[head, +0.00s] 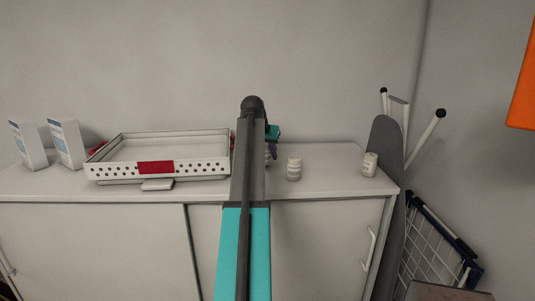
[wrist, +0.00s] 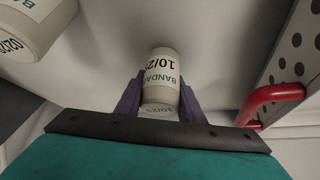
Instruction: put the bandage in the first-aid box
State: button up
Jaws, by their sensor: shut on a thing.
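The first-aid box is a white open box (head: 105,171) with a perforated front and a red patch, on the left half of the cabinet top. In the wrist view its perforated wall (wrist: 298,45) and a red handle (wrist: 272,100) are at the right. My gripper (wrist: 160,100) has its purple fingers shut on a white bandage roll (wrist: 160,75), its label partly readable as "BANDA" and "10/25". In the head view my arm mostly hides the gripper (head: 271,148) and the roll, just right of the box. I cannot tell whether the roll touches the cabinet top.
A second white roll (head: 294,168) stands close to the right of my gripper; a third (head: 370,164) is near the right end. Two white cartons (head: 66,144) stand at the far left. The cabinet top (head: 330,162) is clear between the rolls. An ironing board (head: 384,150) leans at the right.

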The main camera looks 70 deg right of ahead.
jog(key=shift+f, duration=0.45)
jog(key=shift+f, duration=0.2)
jog(key=o, duration=1)
jog(key=shift+r, duration=0.25)
jog(key=shift+b+v, duration=1.25)
jog(key=shift+v, duration=4.7)
